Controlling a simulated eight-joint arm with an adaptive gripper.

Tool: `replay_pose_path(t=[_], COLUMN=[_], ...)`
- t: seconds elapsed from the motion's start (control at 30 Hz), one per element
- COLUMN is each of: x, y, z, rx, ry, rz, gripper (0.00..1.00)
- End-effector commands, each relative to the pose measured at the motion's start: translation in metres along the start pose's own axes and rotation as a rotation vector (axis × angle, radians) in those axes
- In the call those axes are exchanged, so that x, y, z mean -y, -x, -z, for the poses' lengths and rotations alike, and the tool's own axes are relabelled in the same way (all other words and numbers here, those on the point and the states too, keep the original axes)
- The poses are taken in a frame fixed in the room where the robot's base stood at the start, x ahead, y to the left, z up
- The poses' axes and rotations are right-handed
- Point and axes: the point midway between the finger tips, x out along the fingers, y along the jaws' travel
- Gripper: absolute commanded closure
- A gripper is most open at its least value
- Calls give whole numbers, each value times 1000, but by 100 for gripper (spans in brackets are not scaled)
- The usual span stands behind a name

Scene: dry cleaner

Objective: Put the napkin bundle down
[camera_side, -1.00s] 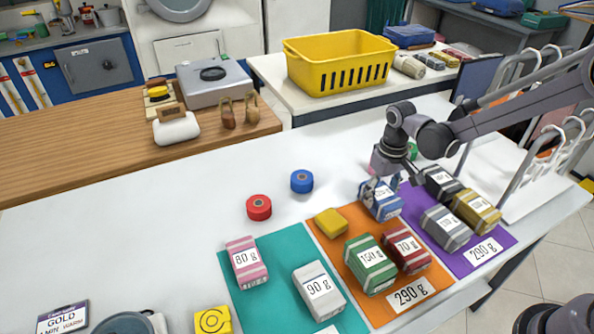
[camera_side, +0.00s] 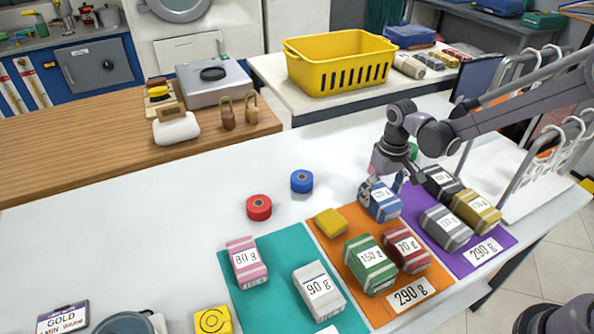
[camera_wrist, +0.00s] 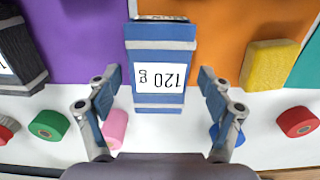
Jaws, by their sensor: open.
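The blue napkin bundle (camera_side: 380,201) has pale bands and a white label. In the wrist view the bundle (camera_wrist: 160,50) shows "120 g" upside down. It sits at the back, where the orange mat (camera_side: 325,238) and the purple mat (camera_side: 412,205) meet, and its near end in the wrist view lies over white table. My gripper (camera_side: 384,182) is above the bundle. In the wrist view my gripper (camera_wrist: 160,82) is open, one finger on each side of the bundle, with visible gaps. The bundle's underside is hidden.
Green (camera_side: 370,263) and red (camera_side: 406,250) bundles and a small yellow block (camera_side: 331,222) are on the orange mat. Black (camera_side: 441,183), grey (camera_side: 446,228) and gold (camera_side: 476,211) bundles crowd the purple mat. A teal mat (camera_side: 262,305) lies left. The white table's left middle is clear.

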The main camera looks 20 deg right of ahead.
Motion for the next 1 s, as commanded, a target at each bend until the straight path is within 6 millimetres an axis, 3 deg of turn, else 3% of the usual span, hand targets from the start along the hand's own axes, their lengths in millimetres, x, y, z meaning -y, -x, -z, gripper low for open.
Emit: replay_pose_path(t=[0.5,0.83,1.0], x=[0,-1,-5], y=[90,116,134], z=[-1,-3,-22], rx=[0,-9,-77], ry=[0,0,0], rz=[0,0,4], gripper=[20,20,20])
